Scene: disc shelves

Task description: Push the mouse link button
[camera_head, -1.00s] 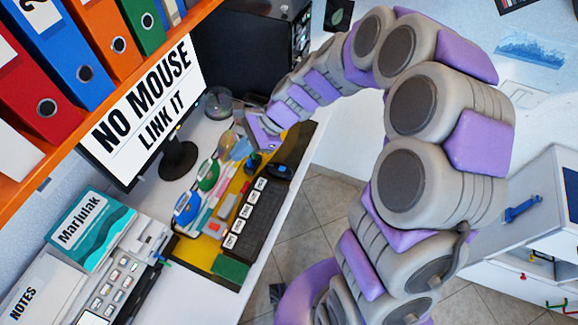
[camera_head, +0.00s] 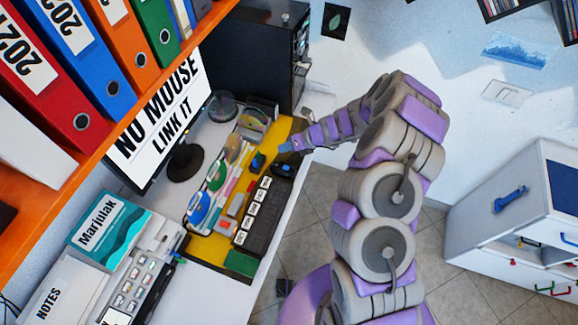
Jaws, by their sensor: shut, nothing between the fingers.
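A dark, rounded object that looks like the mouse (camera_head: 284,171) lies on the desk at the far end of the black keyboard (camera_head: 262,215). The mouse's link button is too small to make out. The monitor (camera_head: 162,115) reads "NO MOUSE LINK IT". My gripper (camera_head: 286,147) is at the end of my grey and purple arm. It is shut and empty, and appears just beyond the mouse in the picture, over the yellow mat's (camera_head: 275,132) right edge. Whether it touches anything is not clear.
An orange shelf (camera_head: 150,115) with binders overhangs the left. A black computer case (camera_head: 255,55) stands at the back. Pens and small items crowd the mat left of the keyboard. A white drawer cabinet (camera_head: 490,215) stands right. Tiled floor lies between.

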